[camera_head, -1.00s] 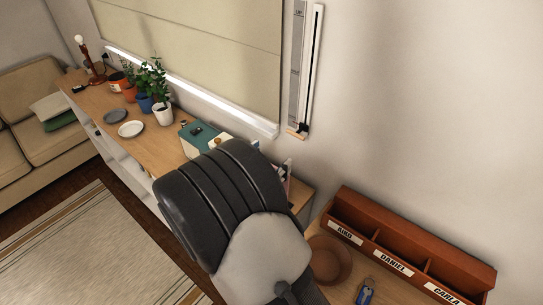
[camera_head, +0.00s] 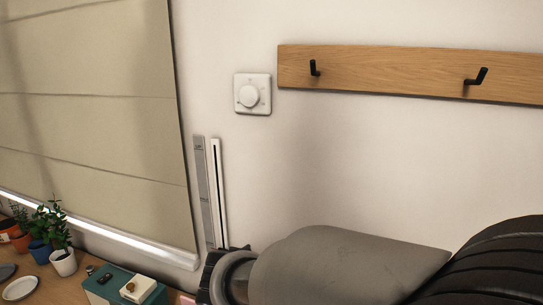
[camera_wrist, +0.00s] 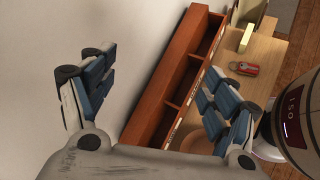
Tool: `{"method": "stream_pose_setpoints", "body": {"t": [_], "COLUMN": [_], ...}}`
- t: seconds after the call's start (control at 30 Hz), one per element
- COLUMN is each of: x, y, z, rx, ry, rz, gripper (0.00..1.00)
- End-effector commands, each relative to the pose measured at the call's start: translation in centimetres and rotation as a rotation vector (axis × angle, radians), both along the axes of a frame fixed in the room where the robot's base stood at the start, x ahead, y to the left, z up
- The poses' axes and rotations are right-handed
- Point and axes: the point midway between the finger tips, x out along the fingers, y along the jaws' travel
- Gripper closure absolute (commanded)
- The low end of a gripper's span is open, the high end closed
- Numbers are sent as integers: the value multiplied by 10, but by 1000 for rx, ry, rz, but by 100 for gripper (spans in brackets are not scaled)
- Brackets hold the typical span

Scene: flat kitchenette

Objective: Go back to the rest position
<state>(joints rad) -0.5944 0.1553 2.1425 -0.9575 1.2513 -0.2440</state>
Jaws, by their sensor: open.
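My gripper (camera_wrist: 152,68) is open and empty in the wrist view. Its two fingers with blue pads are spread wide apart, with nothing between the tips. The left finger is close to the pale wall in the picture, and the right finger overlaps the view of the wooden table. In the head view my grey and black arm links cross the lower right, in front of the wall. The fingers cannot be made out there.
A red-brown compartment box (camera_wrist: 151,103) stands along the wall on the table (camera_wrist: 262,52), with a red object (camera_wrist: 243,69) beside it. The head view shows a dial (camera_head: 252,93), hook rail (camera_head: 400,73), blind (camera_head: 95,110), potted plants (camera_head: 62,262) and a teal box (camera_head: 112,288).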

Motion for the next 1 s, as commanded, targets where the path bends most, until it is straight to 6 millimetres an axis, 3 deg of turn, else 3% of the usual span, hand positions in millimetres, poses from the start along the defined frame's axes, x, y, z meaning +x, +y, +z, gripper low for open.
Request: {"method": "stream_pose_setpoints", "body": {"t": [0.03, 0.1, 0.2, 0.4, 0.5, 0.73, 1.0], "x": [-18, -43, -77, -133, -151, -168, -170], "y": [-18, -34, -47, -49, -43, -28, -25], "z": [5, 6, 7, 8, 10, 16, 18], "rx": [89, 213, 393, 748, 910, 1152, 1198], "ry": [-27, -63, -127, -294, -387, -535, -563], "rz": [-92, -214, -385, -707, -844, -1027, -1059], "gripper": [20, 20, 20, 20, 20, 20, 20]}}
